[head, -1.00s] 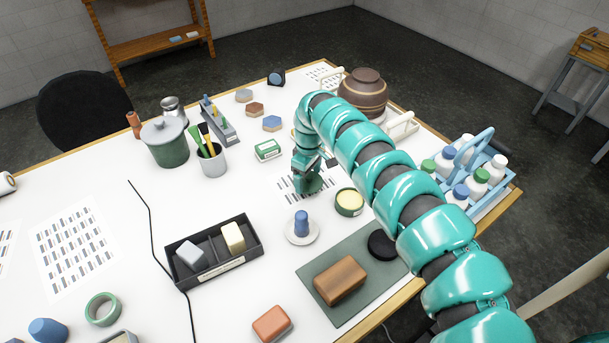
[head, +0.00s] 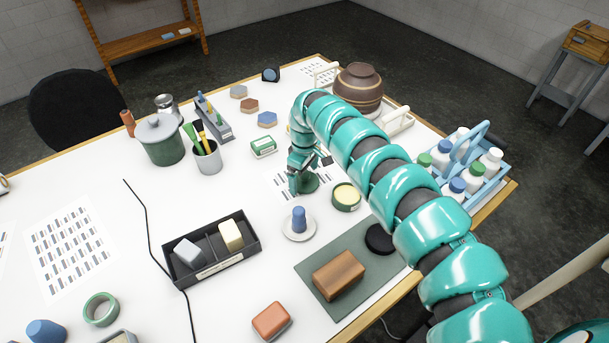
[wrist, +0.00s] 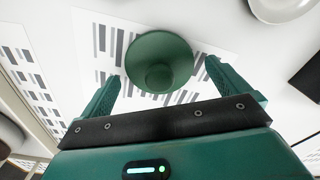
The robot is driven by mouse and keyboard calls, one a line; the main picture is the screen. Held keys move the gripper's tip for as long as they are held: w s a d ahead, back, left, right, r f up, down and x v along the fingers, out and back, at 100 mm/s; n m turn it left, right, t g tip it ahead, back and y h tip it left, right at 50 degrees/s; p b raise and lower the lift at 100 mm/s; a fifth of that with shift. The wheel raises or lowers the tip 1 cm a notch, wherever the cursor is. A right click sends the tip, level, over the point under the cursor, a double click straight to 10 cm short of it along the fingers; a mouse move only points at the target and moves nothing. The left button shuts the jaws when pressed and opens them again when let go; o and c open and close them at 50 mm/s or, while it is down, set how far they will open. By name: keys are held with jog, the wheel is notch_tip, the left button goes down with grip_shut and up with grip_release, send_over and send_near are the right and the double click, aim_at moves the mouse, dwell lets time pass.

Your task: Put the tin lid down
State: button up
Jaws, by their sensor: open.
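The tin lid (head: 309,182) is a green round disc lying on a printed sheet on the white table. The wrist view shows the lid (wrist: 158,50) with a smaller round shape at its middle. My gripper (head: 308,176) is open just over the lid. In the wrist view its two fingers (wrist: 165,83) stand apart, with the lid beyond and between them and a gap on each side. A round green tin (head: 346,195) with pale yellow contents stands uncovered to the right of the lid.
A blue peg stands on a white saucer (head: 299,236) in front of the lid. A green mat (head: 310,263) holds a brown block and a black disc. A green and white box (head: 263,146) lies behind left. A brown jar (head: 358,88) stands behind my arm.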

aim_at(305, 174)
notch_tip(305, 174, up, 11)
jog(key=b, duration=0.3)
jog(key=shift+r+b, duration=0.2)
jog(key=shift+b, duration=0.2)
jog(key=shift+r, duration=0.1)
